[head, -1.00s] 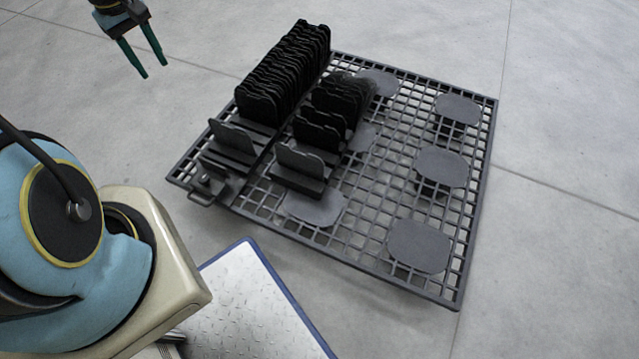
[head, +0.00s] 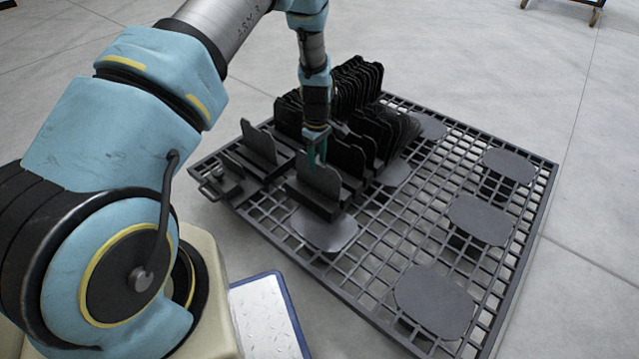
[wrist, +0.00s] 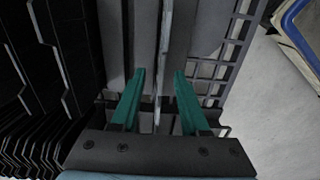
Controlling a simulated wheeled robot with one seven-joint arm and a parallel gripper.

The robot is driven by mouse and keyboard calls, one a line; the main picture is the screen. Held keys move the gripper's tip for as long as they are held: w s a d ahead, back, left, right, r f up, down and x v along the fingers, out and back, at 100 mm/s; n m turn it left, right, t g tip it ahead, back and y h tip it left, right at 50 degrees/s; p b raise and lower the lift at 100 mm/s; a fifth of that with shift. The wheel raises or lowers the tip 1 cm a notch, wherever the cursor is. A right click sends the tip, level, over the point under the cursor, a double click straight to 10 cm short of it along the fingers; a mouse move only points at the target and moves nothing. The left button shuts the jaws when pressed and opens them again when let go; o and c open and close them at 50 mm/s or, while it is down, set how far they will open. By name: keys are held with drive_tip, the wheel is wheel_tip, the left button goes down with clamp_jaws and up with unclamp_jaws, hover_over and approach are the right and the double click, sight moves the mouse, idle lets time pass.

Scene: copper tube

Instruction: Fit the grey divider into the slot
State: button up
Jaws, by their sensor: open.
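A grey divider (head: 319,180) stands upright in a dark slotted base at the near end of the right-hand row on the rack. A second grey divider (head: 258,145) stands in a similar base to its left. My gripper (head: 316,158) points down at the right-hand divider's top edge, its green fingers open. In the wrist view my gripper (wrist: 159,74) has one finger on each side of a thin upright plate (wrist: 163,50), with gaps on both sides. The frames do not show which divider the task means.
Two rows of black dividers (head: 380,135) stand close behind the gripper. The dark grid rack (head: 470,285) carries several flat round-cornered pads (head: 436,300), with no dividers on its right half. A blue-edged plate (head: 268,315) lies near my base.

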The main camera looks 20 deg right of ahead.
sight(317, 177)
wheel_tip(317, 177, down, 8)
drive_tip(key=shift+s+r+b, duration=0.15)
drive_tip(key=shift+r+b, duration=0.1)
drive_tip(key=shift+b, duration=0.75)
clamp_jaws()
idle(0.7)
